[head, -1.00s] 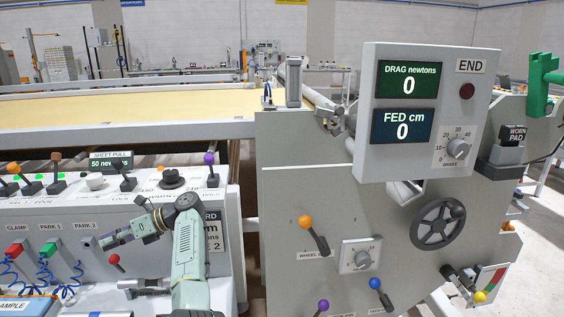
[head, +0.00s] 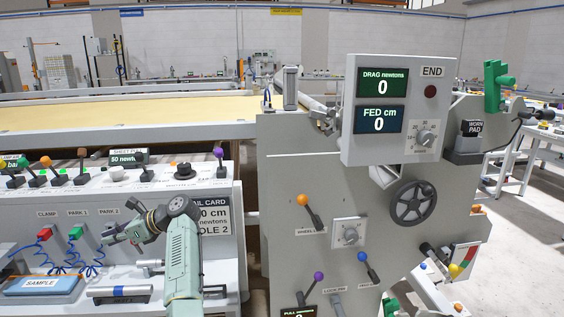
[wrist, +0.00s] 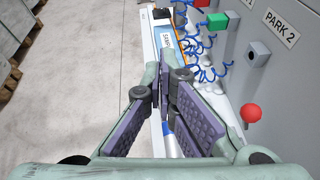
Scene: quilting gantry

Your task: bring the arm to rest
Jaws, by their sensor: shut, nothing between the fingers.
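My gripper (head: 108,234) is at the left of the head view, in front of the control panel (head: 222,262). My arm rises from the bottom edge and bends left at the elbow. The gripper also shows in the wrist view (wrist: 167,78), its purple-padded fingers together at the tips with nothing held. Below it lies a white ledge with a blue SAMPLE pad (wrist: 167,42), partly hidden by the fingers. In the head view the SAMPLE pad (head: 42,286) is at lower left, apart from the gripper.
A red knob (wrist: 251,113) sticks out right of the fingers in the wrist view. Red (head: 44,234) and green (head: 75,232) plugs with blue coiled cords are left of the gripper. A grey machine cabinet (head: 285,210) with levers and a handwheel (head: 412,203) stands right. Open floor shows left in the wrist view.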

